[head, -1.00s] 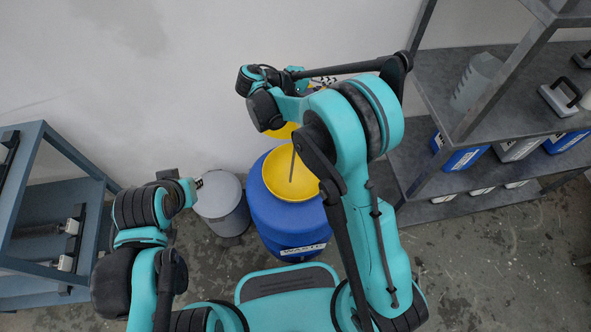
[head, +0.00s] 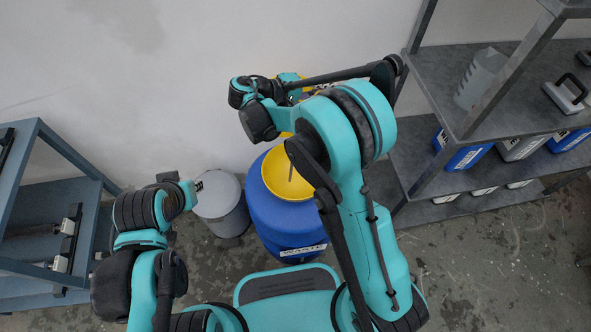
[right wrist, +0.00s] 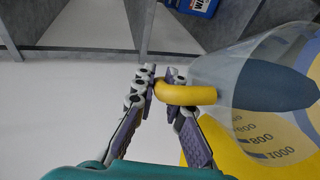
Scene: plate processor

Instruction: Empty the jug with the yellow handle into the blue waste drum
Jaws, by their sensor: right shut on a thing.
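The blue waste drum (head: 290,236) stands on the floor at the centre of the head view, with a yellow funnel (head: 272,170) on top. My right gripper (right wrist: 160,84) is shut on the yellow handle (right wrist: 190,93) of the clear jug (right wrist: 222,75). The jug lies tilted in the right wrist view, with dark blue-grey contents (right wrist: 275,85) and yellow behind it. In the head view my right arm hides most of the jug. A thin dark line shows in the funnel; I cannot tell whether it is liquid. My left gripper (head: 198,186) is above a grey bin, its jaws unclear.
The grey bin (head: 224,212) stands left of the drum. A grey shelf (head: 430,75) at right holds a clear container (head: 480,80) and several labelled canisters. A blue-grey rack (head: 45,200) is at the left. A white wall is close behind.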

